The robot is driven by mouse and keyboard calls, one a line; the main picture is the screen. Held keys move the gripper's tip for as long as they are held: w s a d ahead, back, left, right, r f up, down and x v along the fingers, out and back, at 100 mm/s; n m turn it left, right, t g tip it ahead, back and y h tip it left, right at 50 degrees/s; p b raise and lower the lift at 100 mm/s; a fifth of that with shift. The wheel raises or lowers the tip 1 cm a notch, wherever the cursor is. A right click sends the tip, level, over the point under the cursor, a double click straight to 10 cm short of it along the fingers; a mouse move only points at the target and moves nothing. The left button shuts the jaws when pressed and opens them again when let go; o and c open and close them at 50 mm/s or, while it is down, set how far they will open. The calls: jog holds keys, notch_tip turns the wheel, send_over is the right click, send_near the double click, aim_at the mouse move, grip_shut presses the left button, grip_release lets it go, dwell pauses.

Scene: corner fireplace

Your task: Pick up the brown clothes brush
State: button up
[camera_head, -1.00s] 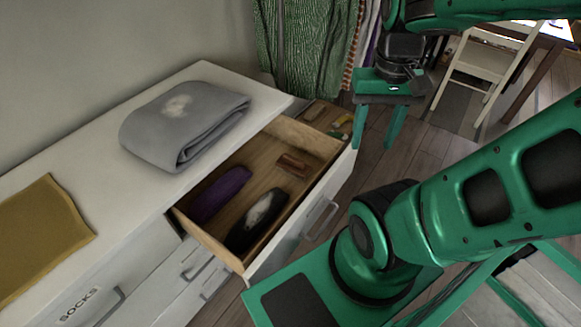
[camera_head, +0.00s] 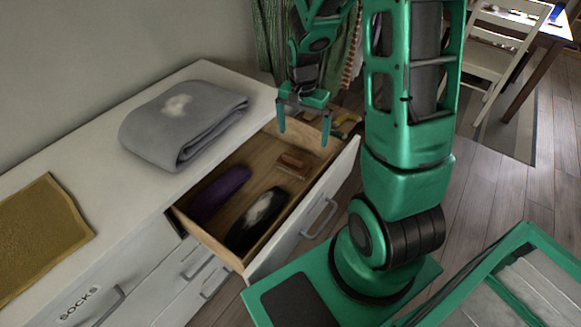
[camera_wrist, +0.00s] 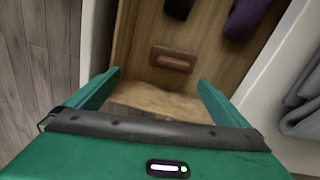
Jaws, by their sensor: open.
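The brown clothes brush (camera_head: 293,164) lies flat in the open drawer (camera_head: 270,150), toward its far right end. In the wrist view the brush (camera_wrist: 173,59) is a small reddish-brown block lying across the wooden drawer floor, beyond the fingertips. My gripper (camera_head: 304,132) is open and empty, pointing down above the far end of the drawer. In the wrist view the gripper's two green fingers (camera_wrist: 157,80) are spread wide, with the drawer's end wall between them. Nothing touches the brush.
A purple item (camera_head: 219,192) and a black item with a pale patch (camera_head: 258,218) lie nearer in the drawer. A folded grey cloth (camera_head: 184,120) and a mustard cloth (camera_head: 38,235) lie on the dresser top (camera_head: 125,195). The drawer walls stand around the brush.

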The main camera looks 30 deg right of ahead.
aim_at(293, 157)
jog(key=shift+m, duration=0.4)
jog(key=f, duration=0.1)
jog(key=w+a+f, duration=0.1)
jog(key=w+f, duration=0.1)
jog(key=shift+w+a+f, duration=0.1)
jog(key=shift+a+f, duration=0.25)
jog(key=shift+f, duration=0.05)
notch_tip(293, 157, down, 6)
jog(key=shift+w+r, duration=0.1)
jog(key=shift+r, duration=0.15)
jog(key=shift+w+d+f, duration=0.1)
jog(key=shift+f, duration=1.25)
jog(key=shift+w+d+f, duration=0.1)
jog(key=shift+f, duration=1.2)
jog(key=c, duration=0.7)
